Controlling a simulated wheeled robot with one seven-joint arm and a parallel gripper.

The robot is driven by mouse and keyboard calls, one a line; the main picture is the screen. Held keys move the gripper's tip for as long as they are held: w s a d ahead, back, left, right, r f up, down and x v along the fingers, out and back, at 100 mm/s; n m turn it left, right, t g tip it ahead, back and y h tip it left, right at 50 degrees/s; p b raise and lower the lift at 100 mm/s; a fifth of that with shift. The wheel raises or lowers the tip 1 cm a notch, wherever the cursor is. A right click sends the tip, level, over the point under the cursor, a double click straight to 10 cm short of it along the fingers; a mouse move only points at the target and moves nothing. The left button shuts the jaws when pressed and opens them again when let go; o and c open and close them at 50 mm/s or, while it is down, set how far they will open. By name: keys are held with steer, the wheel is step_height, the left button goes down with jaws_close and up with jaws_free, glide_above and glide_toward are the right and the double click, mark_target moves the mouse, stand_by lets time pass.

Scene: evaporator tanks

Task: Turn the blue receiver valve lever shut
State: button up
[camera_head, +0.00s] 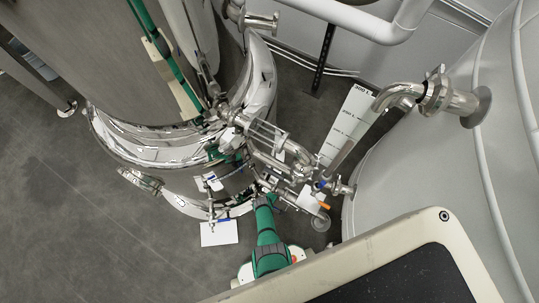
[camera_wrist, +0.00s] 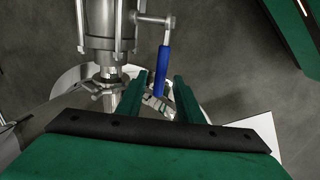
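The blue lever (camera_wrist: 163,69) fills the upper middle of the wrist view, hanging from a metal arm on a steel valve body (camera_wrist: 98,28). My gripper (camera_wrist: 161,82) is open, with one green finger on each side of the lever's lower end in the picture. A gap shows between the lever and the right finger; I cannot tell whether the left finger touches it. In the head view, blue handles show by the lower tank (camera_head: 223,219) and at the pipe joint (camera_head: 322,184). I cannot tell which one matches. My fingers are not clear in the head view.
A large steel tank (camera_head: 150,150) stands left, with crowded pipes and fittings (camera_head: 270,140) beside it. A pale tank (camera_head: 430,170) curves along the right. An orange handle (camera_head: 324,206) is close to the pipes. Open grey floor (camera_head: 60,220) lies at lower left.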

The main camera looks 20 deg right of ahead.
steer(key=shift+f, duration=0.4)
jaws_close()
steer(key=shift+w+d, duration=0.1)
steer(key=shift+w, duration=0.1)
